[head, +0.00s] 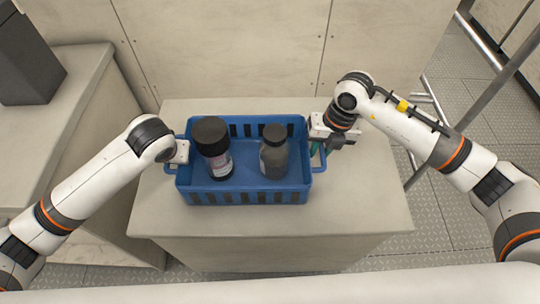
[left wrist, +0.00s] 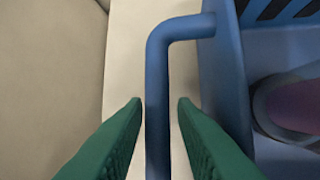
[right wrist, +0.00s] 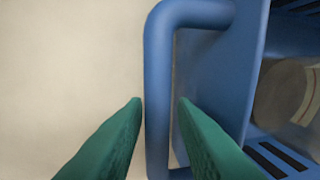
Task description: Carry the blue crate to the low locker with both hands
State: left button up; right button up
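The blue crate (head: 245,190) stands on a low beige locker top (head: 370,195) in the head view. It holds a dark-lidded bottle with a label (head: 218,165) and a grey bottle with a dark lid (head: 274,160). My left gripper (head: 178,160) is at the crate's left handle; in the left wrist view its green fingers (left wrist: 158,104) stand on both sides of the handle bar (left wrist: 158,80), with gaps. My right gripper (head: 318,148) is at the right handle; in the right wrist view its green fingers (right wrist: 158,104) straddle that bar (right wrist: 158,70), apart from it.
A beige bench (head: 70,130) with a dark grey box (head: 25,60) stands at the left. A panelled wall (head: 225,50) rises behind the crate. Metal rails (head: 490,75) stand at the right over the tread-plate floor (head: 450,210).

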pick_arm(q)
jog(key=shift+o, duration=0.5)
jog(key=shift+r, duration=0.1)
pick_arm(e)
jog(key=shift+o, duration=0.6)
jog(key=shift+r, duration=0.1)
